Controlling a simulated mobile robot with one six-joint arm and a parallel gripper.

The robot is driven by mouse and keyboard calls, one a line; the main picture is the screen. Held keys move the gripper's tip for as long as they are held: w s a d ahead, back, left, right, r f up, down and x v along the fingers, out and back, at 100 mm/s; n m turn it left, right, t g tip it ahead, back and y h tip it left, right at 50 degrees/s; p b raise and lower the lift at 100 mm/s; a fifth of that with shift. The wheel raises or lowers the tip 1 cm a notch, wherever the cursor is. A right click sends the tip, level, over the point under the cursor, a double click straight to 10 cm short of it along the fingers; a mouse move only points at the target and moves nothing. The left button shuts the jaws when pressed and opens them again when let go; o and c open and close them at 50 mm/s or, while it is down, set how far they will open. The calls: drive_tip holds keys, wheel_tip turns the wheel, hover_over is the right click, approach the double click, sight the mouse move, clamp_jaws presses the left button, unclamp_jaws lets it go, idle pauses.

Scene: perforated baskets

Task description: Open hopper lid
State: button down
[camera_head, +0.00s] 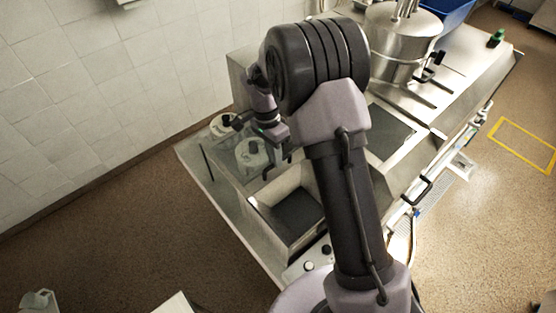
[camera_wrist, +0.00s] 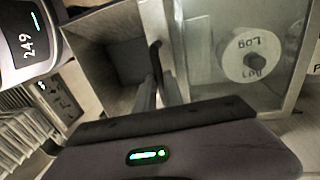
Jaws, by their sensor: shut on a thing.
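The hopper (camera_head: 279,238) is a square metal box with a dark inside, in front of my arm in the head view. In the wrist view its open mouth (camera_wrist: 95,30) shows at the upper left. A clear, metal-framed panel (camera_wrist: 205,85), seemingly the lid, stands beside the mouth; jars show through it. In the head view the clear panel (camera_head: 228,190) is left of the hopper. My gripper (camera_head: 279,165) is over the hopper's far left side. In the wrist view my gripper (camera_wrist: 159,90) is shut on a dark handle (camera_wrist: 155,54) at the panel's frame.
White-lidded jars (camera_wrist: 247,55) stand behind the clear panel. A steel pot (camera_head: 396,50), a blue bin (camera_head: 450,12) and a green item (camera_head: 496,38) are farther along the bench. Control knobs (camera_head: 309,265) sit at the hopper's front. A tiled wall is at left.

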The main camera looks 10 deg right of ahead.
drive_tip(key=c, duration=1.5)
unclamp_jaws()
drive_tip(key=shift+o, duration=0.2)
drive_tip(key=w+a+r, duration=0.1)
drive_tip(key=w+r, duration=0.2)
drive_tip(key=r, duration=1.4)
drive_tip(key=shift+a, duration=0.25)
